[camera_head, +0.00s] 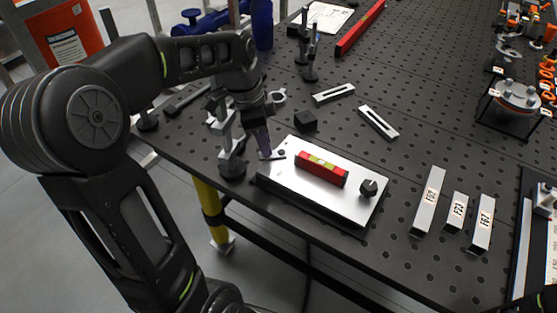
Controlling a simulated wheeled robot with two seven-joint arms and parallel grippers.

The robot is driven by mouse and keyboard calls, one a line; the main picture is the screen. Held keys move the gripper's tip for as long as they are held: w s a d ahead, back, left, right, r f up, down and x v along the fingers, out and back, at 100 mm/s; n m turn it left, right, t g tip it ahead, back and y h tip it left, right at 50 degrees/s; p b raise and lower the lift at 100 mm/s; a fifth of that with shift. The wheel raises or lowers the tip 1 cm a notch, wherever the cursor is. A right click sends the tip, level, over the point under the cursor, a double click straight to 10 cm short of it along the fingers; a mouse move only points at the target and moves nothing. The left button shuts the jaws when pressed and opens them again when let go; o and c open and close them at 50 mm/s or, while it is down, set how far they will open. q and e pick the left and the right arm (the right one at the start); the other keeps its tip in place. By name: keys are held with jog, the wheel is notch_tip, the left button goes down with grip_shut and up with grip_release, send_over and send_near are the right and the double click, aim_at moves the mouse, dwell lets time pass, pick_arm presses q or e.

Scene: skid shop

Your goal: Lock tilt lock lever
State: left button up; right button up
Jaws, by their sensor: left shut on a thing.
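A silver tilt plate (318,201) lies near the front edge of the black perforated table, with a red spirit level (321,169) on top. A small light-grey lever with a dark pivot, which I take for the tilt lock lever (278,154), is at the plate's far left corner. My left gripper (265,150) points down at this corner and is shut on the lever; its fingers hide part of it. A black knob (368,188) stands at the plate's right end. My right gripper is not in view.
A metal clamp post (231,160) stands close left of my left gripper. The table between is clear.

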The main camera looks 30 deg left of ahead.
pick_arm(q)
jog(key=shift+w+a, duration=0.15)
jog(key=shift+w, duration=0.05)
jog(key=shift+w+a, duration=0.15)
jog(key=shift+w, duration=0.25)
dwell(0.4)
jog(key=shift+w+a, duration=0.15)
jog(key=shift+w, duration=0.1)
jog(key=o, duration=0.9)
jog(key=shift+o, duration=0.3)
jog(key=shift+o, duration=0.8)
